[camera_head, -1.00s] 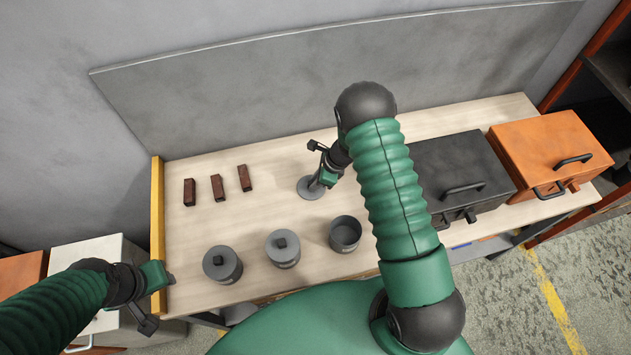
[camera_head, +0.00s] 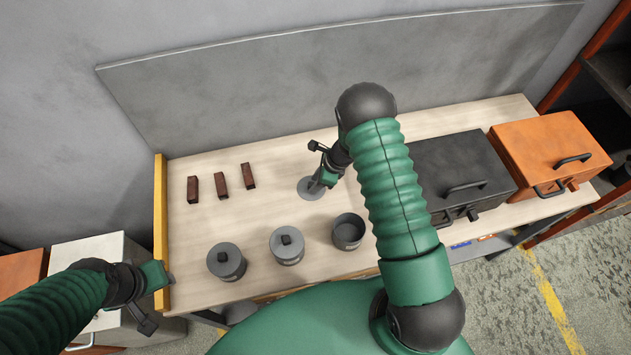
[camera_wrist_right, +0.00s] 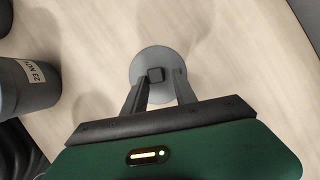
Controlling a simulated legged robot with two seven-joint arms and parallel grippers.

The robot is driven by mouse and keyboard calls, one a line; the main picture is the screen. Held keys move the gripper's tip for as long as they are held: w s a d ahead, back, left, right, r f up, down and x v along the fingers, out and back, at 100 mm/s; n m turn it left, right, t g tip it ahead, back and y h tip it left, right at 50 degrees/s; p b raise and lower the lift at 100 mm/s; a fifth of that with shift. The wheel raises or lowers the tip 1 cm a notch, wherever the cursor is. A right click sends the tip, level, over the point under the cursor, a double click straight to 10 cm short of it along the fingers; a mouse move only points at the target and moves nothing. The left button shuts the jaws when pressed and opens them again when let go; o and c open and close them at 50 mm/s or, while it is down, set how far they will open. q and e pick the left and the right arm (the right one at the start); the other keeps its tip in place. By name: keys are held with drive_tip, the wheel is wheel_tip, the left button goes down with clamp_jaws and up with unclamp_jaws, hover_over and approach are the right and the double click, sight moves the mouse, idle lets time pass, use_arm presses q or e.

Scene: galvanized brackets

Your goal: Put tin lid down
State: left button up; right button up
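The grey round tin lid (camera_head: 309,190) appears to lie flat on the wooden table, its small dark knob up. It also shows in the right wrist view (camera_wrist_right: 171,58). My right gripper (camera_head: 317,182) is low over the lid. In the right wrist view, its fingers (camera_wrist_right: 161,74) are spread on either side of the knob, with a gap visible on the right side. An open grey tin (camera_head: 348,232) without a lid stands in front and to the right. My left gripper (camera_head: 160,296) is beyond the table's left edge; its finger opening is unclear.
Two lidded tins, one at left (camera_head: 226,262) and one in the middle (camera_head: 287,246), stand along the front. Three brown blocks (camera_head: 221,186) lie at the back left. A black box (camera_head: 465,172) and an orange box (camera_head: 552,150) stand at right. A grey panel rises behind.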

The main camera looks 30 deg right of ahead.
drive_tip(key=shift+s+r, duration=0.15)
drive_tip(key=shift+r, duration=0.15)
drive_tip(key=v, duration=1.1)
drive_tip(key=shift+d+r, duration=0.15)
drive_tip(key=shift+r, duration=0.05)
